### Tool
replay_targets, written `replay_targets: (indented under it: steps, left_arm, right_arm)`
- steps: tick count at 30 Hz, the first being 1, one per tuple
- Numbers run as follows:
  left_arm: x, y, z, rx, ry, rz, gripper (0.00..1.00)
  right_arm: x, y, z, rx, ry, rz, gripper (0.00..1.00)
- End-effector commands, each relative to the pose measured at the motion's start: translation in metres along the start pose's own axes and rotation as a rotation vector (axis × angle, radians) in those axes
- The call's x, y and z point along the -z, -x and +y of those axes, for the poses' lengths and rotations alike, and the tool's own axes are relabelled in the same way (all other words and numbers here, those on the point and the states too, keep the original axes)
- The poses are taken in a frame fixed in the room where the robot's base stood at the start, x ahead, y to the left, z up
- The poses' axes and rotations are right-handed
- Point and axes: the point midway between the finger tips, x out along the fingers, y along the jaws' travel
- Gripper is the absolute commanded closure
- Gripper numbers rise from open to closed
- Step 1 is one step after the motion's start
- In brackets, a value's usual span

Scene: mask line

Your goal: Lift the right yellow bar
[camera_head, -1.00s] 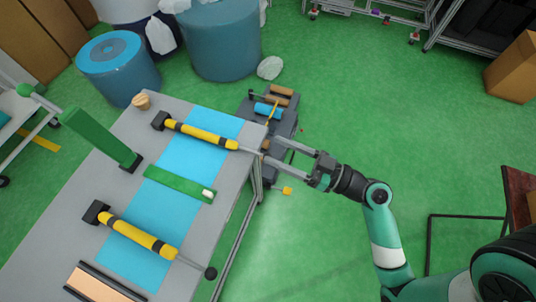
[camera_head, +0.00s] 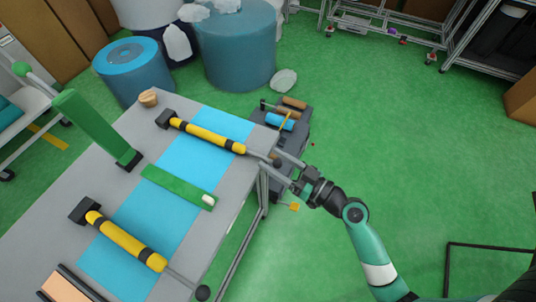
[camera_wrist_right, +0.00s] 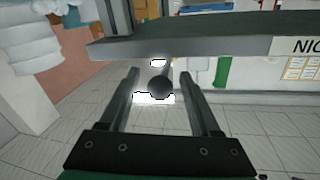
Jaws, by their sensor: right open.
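The right yellow bar (camera_head: 207,136) lies at the far end of the table, with black grips, a black block at its left end and a thin rod ending in a dark ball past the table's right edge. My right gripper (camera_head: 270,161) is open around this rod end. In the right wrist view, the dark ball (camera_wrist_right: 159,88) sits between the spread fingers (camera_wrist_right: 160,75), with a gap on both sides. A second yellow bar (camera_head: 125,240) lies nearer. My left gripper is out of view.
The grey table (camera_head: 50,245) carries a blue mat (camera_head: 165,220), a flat green bar (camera_head: 177,187) and an upright green post (camera_head: 97,127). A dark tool cart (camera_head: 294,132) stands beyond the table's right edge. Green floor (camera_head: 390,150) to the right is free.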

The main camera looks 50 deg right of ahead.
Motion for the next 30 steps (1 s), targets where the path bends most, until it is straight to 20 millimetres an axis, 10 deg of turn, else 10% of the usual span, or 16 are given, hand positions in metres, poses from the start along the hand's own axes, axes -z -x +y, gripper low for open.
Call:
replay_targets:
  steps: [14, 24, 30]
  left_arm:
    - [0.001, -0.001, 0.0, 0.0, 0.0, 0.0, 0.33]
    - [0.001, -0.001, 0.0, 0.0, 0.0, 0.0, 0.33]
    - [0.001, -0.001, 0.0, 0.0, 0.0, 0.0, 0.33]
  right_arm:
    - [-0.001, -0.024, 0.001, -0.002, 0.0, -0.001, 0.38]
    - [-0.001, -0.024, 0.001, -0.002, 0.0, -0.001, 0.99]
    - [-0.001, -0.024, 0.001, -0.003, 0.0, -0.001, 1.0]
